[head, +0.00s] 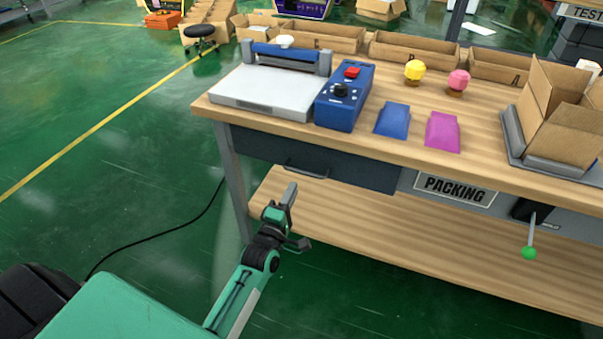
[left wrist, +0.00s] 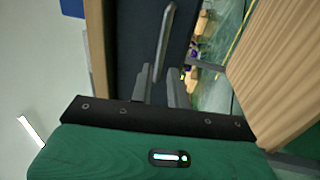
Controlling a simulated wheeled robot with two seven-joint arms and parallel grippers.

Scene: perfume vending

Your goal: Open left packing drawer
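The left packing drawer (head: 345,170) is a dark grey front under the left part of the wooden bench and looks closed. Its bar handle (head: 305,171) shows in the head view and, dark grey and slanted, in the left wrist view (left wrist: 165,42). My left gripper (head: 295,217) is in front of and a little below the handle. In the left wrist view its two grey fingers (left wrist: 159,80) are apart, with the handle's near end ahead of the gap. I cannot tell whether they touch it. My right gripper is not in view.
The bench top (head: 290,128) overhangs the drawer, and a lower shelf (head: 400,240) runs beneath it. A grey bench leg (head: 232,175) stands left of the drawer. A PACKING sign (head: 455,188) and a green-knobbed lever (head: 529,252) are to the right. The green floor at left is mostly clear.

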